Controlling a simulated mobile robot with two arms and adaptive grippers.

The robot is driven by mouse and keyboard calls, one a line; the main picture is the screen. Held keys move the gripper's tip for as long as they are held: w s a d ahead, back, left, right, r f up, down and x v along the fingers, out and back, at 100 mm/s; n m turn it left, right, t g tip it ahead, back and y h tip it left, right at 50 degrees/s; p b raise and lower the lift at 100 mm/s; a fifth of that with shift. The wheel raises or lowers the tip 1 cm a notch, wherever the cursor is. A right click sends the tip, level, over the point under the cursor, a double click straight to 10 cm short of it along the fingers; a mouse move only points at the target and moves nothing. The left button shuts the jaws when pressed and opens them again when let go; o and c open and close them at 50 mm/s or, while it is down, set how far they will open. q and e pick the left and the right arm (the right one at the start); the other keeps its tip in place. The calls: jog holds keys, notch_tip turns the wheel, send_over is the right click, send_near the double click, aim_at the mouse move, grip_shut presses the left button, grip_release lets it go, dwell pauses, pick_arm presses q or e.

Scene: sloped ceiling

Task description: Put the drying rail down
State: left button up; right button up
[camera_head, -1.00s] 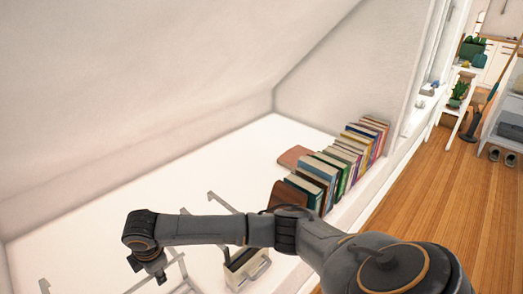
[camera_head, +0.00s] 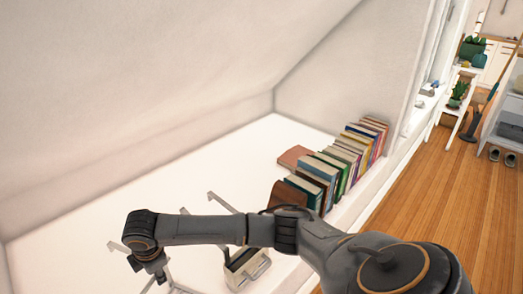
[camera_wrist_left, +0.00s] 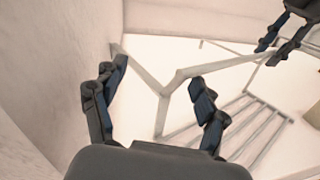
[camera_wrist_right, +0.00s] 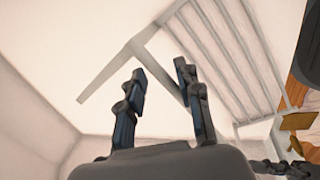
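The drying rail is a pale grey frame with several parallel bars; part of it shows in the head view (camera_head: 226,204) above the white surface. In the left wrist view its forked arm (camera_wrist_left: 166,92) lies beyond and between the fingers of my left gripper (camera_wrist_left: 158,72), which is open. My left gripper is outside the head view. My right gripper (camera_head: 152,268) hangs by the rail at the lower left. In the right wrist view, a rail bar (camera_wrist_right: 160,70) passes between the spread fingers of my right gripper (camera_wrist_right: 160,66). Contact there is unclear.
A row of books (camera_head: 335,165) stands along the right of the white surface (camera_head: 90,235). A small pale holder (camera_head: 247,270) stands near my right forearm. The sloped wall (camera_head: 130,80) closes the back. Wooden floor (camera_head: 440,190) lies to the right.

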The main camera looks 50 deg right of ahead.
jog(key=o, duration=0.8)
